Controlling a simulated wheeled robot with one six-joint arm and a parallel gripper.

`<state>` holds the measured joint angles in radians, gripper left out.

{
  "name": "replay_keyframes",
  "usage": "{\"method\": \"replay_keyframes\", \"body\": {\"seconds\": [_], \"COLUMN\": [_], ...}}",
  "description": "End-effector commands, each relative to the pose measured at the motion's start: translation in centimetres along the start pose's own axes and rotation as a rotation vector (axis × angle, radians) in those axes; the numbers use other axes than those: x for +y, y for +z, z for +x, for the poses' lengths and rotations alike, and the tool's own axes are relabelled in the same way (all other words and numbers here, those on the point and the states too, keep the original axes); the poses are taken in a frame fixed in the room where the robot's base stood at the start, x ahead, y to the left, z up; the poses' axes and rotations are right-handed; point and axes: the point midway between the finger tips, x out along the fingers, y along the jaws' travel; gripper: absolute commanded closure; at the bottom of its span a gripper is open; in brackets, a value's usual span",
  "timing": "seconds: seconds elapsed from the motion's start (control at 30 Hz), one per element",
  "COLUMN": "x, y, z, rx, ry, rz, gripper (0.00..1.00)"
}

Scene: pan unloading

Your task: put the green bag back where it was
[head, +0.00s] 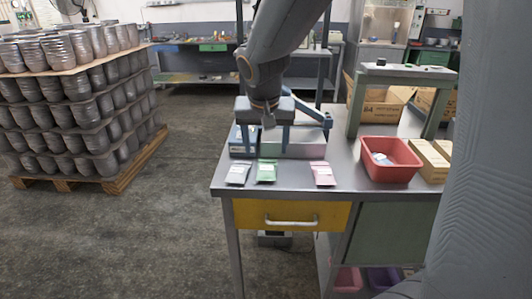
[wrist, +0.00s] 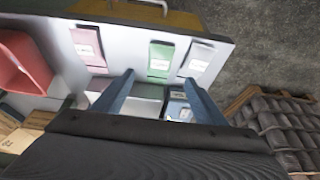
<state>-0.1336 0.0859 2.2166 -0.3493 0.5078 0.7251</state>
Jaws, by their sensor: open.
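The green bag (head: 266,171) lies flat on the metal table near its front edge, between a grey-white bag (head: 238,173) on the left and a pink bag (head: 323,175) on the right. My gripper (head: 264,150) is open and empty, above the table just behind the green bag. In the wrist view the green bag (wrist: 160,58) shows beyond the gap between my two blue fingertips (wrist: 158,77), apart from them. The grey-white bag (wrist: 197,60) and pink bag (wrist: 88,45) flank it there.
Behind the bags stand a blue box (head: 238,142) and a long grey-pink box (head: 305,149), partly hidden by my gripper. A red bin (head: 392,173) with something pale inside and cartons (head: 427,160) stand at right. A yellow drawer (head: 290,215) is below. Bare tabletop lies between the green and pink bags.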

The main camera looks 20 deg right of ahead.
Motion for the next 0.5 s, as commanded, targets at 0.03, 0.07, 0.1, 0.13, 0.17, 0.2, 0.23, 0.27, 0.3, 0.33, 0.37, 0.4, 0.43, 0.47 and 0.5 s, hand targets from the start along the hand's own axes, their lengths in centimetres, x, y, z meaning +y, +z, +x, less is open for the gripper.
{"method": "replay_keyframes", "body": {"seconds": [0.03,0.07,0.1,0.13,0.17,0.2,0.23,0.27,0.3,0.33,0.37,0.4,0.43,0.47,0.5], "x": [0.0,0.0,0.2,0.5,0.9,1.6,2.2,2.8,3.7,4.3,4.9,5.7,6.2,6.6,7.1], "y": [0.0,0.1,0.4,0.9,1.6,2.9,4.2,5.5,7.5,9.0,10.5,12.3,13.6,14.8,16.1], "z": [-0.3,-0.4,-0.4,-0.2,0.0,0.5,0.9,1.3,1.9,2.2,2.5,2.8,3.0,3.2,3.3], "rx": [0.001,-0.001,-0.008,-0.017,-0.031,-0.057,-0.080,-0.105,-0.141,-0.167,-0.191,-0.222,-0.243,-0.262,-0.283], "ry": [0.000,0.000,0.000,0.001,0.002,0.003,0.003,0.000,-0.004,-0.010,-0.016,-0.025,-0.032,-0.039,-0.048], "rz": [0.000,-0.002,-0.007,-0.013,-0.026,-0.046,-0.068,-0.091,-0.123,-0.147,-0.171,-0.200,-0.221,-0.239,-0.261], "gripper": [0.35,0.35,0.35,0.35,0.35,0.35,0.35,0.35,0.35,0.35,0.35,0.35,0.35,0.35,0.35]}}
